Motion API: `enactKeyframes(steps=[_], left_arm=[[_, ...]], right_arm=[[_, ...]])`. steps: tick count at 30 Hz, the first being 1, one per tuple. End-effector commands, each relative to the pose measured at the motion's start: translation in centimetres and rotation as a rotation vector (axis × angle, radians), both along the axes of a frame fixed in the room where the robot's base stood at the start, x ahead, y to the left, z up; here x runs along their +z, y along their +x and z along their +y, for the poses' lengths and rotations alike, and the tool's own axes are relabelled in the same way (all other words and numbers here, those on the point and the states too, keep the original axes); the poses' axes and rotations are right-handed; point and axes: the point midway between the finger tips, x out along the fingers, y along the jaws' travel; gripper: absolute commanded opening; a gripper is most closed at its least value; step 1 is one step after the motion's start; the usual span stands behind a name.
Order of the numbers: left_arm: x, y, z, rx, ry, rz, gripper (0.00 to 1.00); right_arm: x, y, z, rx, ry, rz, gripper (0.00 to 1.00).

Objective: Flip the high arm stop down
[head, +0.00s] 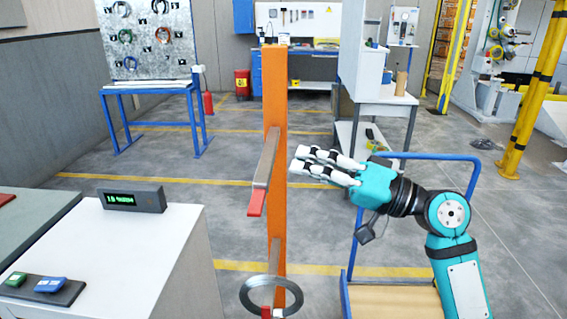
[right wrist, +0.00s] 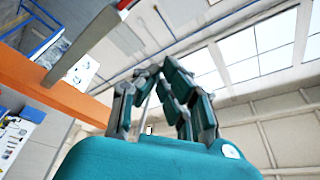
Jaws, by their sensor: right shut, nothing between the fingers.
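The high arm (head: 266,160) is a grey bar that comes forward from the orange post (head: 276,90). Its red stop (head: 257,203) is at the near end and shows below the bar's tip, pointing down. In the right wrist view the bar (right wrist: 85,45) crosses the upper left, with part of the red stop (right wrist: 124,4) at the top edge. My right gripper (head: 294,160) is shut and empty, just right of the post and the high arm, apart from the stop. My left gripper is not in view.
A lower arm on the post carries a grey ring (head: 246,303) with a red stop (head: 266,312). A white cabinet (head: 150,250) with a display (head: 132,198) stands at left. A blue-framed cart (head: 345,290) is at right. The floor between is open.

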Motion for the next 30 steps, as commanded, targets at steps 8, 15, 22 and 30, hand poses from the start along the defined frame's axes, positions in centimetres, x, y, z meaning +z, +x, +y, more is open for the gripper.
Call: enactKeyframes(steps=[8, 15, 22, 30], left_arm=[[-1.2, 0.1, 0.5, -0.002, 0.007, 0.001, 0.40], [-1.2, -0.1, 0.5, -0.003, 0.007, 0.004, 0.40], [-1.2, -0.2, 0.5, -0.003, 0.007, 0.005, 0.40], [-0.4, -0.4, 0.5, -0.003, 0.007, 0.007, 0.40]], right_arm=[[-1.2, 0.0, -3.2, 0.000, 0.000, -0.001, 0.00], [-1.2, -0.1, -3.6, 0.001, 0.000, -0.001, 0.00], [-1.9, 0.7, -3.7, -0.018, -0.003, 0.014, 0.00], [-14.4, 9.0, -6.1, -0.284, -0.089, 0.215, 0.00]])
